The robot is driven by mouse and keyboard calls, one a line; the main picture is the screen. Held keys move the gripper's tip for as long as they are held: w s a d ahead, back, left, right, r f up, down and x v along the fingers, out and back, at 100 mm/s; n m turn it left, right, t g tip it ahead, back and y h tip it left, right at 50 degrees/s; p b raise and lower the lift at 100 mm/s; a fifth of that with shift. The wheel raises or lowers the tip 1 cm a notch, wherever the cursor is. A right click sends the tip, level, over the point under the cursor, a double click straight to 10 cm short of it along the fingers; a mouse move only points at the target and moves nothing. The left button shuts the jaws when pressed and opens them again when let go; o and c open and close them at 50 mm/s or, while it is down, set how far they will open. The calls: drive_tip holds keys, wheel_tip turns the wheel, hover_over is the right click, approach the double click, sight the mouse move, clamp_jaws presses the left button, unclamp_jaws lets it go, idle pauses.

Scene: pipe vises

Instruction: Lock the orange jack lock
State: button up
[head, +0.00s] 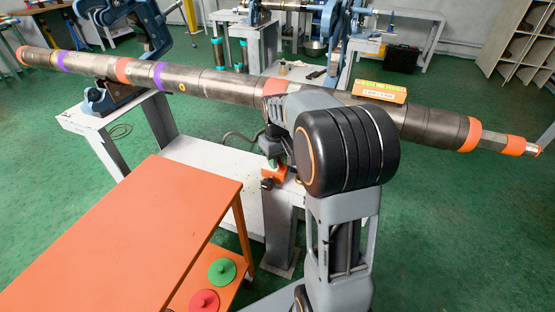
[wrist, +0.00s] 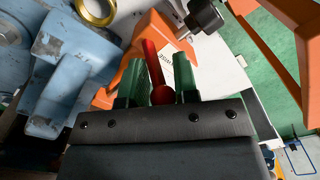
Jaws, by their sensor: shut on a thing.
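The orange jack lock (wrist: 150,38) shows in the wrist view ahead of my fingers, with lettering on its side. A red lever (wrist: 151,60) with a round red knob end stands between the two green fingers of my gripper (wrist: 158,80). My gripper is shut on this red lever. In the head view the jack lock (head: 279,175) is a small orange and red patch under the long pipe, beside my gripper (head: 271,160). My arm hides much of it there, and the lever's exact angle is hard to tell.
A long grey pipe (head: 215,82) with orange and purple bands crosses over white stands. A blue vise (head: 135,85) holds its left part. An orange table (head: 130,235) fills the front left. A black knob (wrist: 204,14) and blue metal part (wrist: 75,60) sit near my fingers.

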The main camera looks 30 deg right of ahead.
drive_tip(key=shift+a, duration=0.1)
drive_tip(key=shift+c, duration=1.3)
drive_tip(key=shift+s+d+t+y+b, duration=0.3)
drive_tip(key=shift+s+t+y+b, duration=0.05)
drive_tip(key=shift+t+y+b, duration=0.55)
drive_tip(key=shift+r+t, duration=0.15)
drive_tip(key=shift+t, duration=0.15)
drive_tip(key=o, duration=0.8)
drive_tip(key=shift+r, duration=0.1)
drive_tip(key=p+v, duration=0.1)
drive_tip(key=v, duration=0.5)
drive_tip(key=p+v, duration=0.2)
drive_tip(key=v, duration=0.5)
drive_tip(key=shift+s+d+r, duration=0.1)
drive_tip(key=shift+d+r, duration=0.15)
drive_tip(key=shift+d, duration=0.05)
